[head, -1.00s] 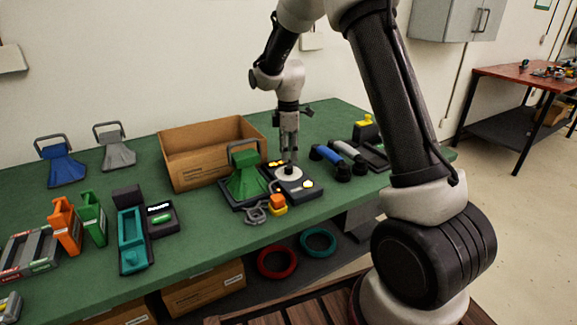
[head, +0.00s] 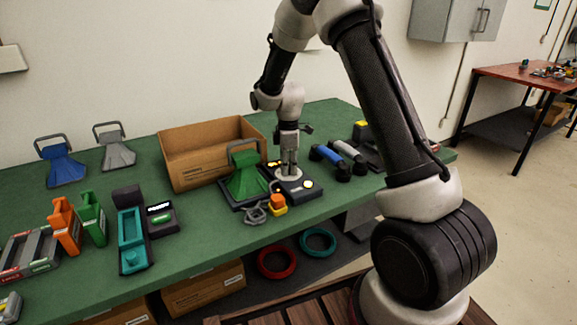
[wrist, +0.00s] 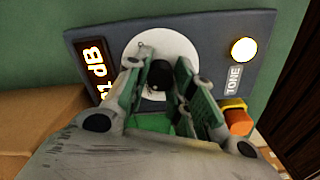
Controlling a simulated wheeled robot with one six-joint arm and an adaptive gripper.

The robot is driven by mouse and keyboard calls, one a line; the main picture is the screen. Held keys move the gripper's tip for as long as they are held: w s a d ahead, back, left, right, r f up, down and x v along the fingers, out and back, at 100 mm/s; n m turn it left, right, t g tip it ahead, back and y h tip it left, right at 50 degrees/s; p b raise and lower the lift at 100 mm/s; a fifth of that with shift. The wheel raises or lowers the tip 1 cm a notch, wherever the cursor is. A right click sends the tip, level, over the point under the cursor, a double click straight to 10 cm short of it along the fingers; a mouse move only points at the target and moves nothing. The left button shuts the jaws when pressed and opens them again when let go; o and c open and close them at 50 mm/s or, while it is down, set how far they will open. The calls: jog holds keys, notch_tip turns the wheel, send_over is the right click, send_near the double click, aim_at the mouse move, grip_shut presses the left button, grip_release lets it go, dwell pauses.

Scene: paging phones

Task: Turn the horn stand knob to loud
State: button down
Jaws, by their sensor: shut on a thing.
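The horn stand has a dark panel (head: 306,190) beside a green horn (head: 246,182). In the wrist view its panel (wrist: 222,30) carries a black knob (wrist: 160,74) on a white round dial (wrist: 178,42). A lit display (wrist: 92,62) shows orange characters ending in "1 dB"; its start is hidden. My gripper (head: 288,172) points down onto the dial. In the wrist view my gripper (wrist: 158,66) has one finger on each side of the knob and is shut on it. The loud marking cannot be made out.
A round lamp (wrist: 243,50) glows near the TONE label. An orange and yellow piece (head: 278,204) stands close in front of the panel. An open cardboard box (head: 190,177) is behind the horn. Blue and grey handsets (head: 335,157) lie to the right.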

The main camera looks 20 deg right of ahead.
jog(key=shift+m, duration=0.3)
jog(key=m, duration=1.9)
dwell(0.5)
jog(key=c, duration=1.2)
grip_release()
